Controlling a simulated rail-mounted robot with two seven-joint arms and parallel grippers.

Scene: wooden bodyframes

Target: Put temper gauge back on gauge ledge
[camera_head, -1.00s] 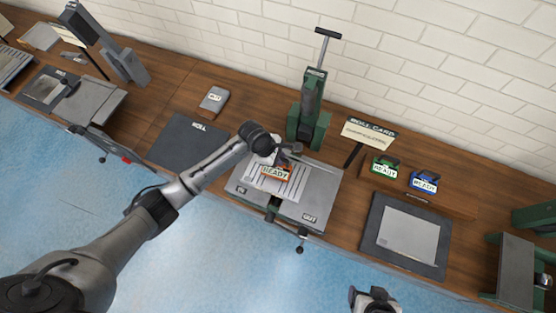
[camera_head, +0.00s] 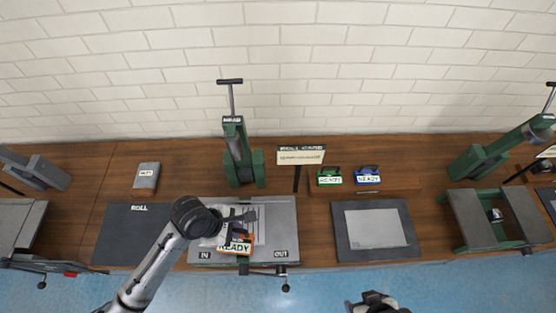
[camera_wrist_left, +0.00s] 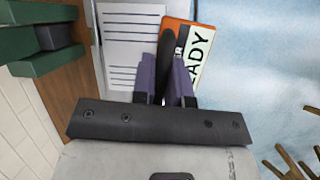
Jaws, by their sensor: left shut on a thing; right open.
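The orange gauge labelled READY (camera_head: 236,248) is in my left gripper (camera_head: 240,228). It is over the front middle of the grey IN/OUT plate (camera_head: 275,215); contact with the plate cannot be told. In the left wrist view, the gripper's fingers (camera_wrist_left: 166,82) are shut on the gauge's dark handle, and the orange gauge (camera_wrist_left: 178,28) shows beyond them. The gauge ledge (camera_head: 405,191) is a low wooden strip to the right, with a green gauge (camera_head: 329,177) and a blue gauge (camera_head: 368,176) upright on it. My right gripper (camera_head: 372,300) is at the bottom edge, open and empty.
A green press (camera_head: 240,155) with a tall handle stands behind the plate. A sign on a post (camera_head: 300,156) stands between it and the ledge. A dark framed pad (camera_head: 376,230) lies before the ledge. A ROLL mat (camera_head: 140,235) lies left. Bare ledge shows right of the blue gauge.

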